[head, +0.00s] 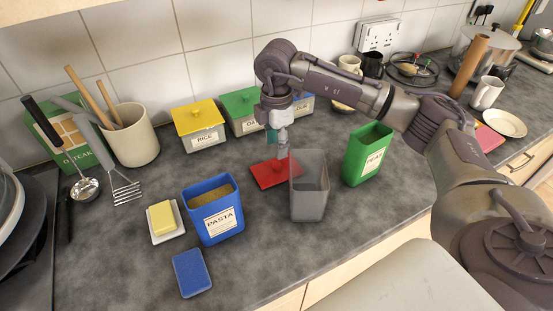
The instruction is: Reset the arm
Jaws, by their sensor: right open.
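My right arm comes in from the right and bends down over the counter. My right gripper (281,150) points down just above a red lid (266,175), behind a grey see-through canister (309,200). The gripper is open. Its tips are small in the head view, so I cannot tell whether they touch the red lid. The grey canister stands upright without a lid. My left gripper is not in view.
An open blue pasta canister (213,219), a blue lid (191,272) and a butter dish (166,221) stand front left. An open green canister (366,155) is right of the grey one. Lidded yellow rice (198,126) and green (240,108) canisters line the wall.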

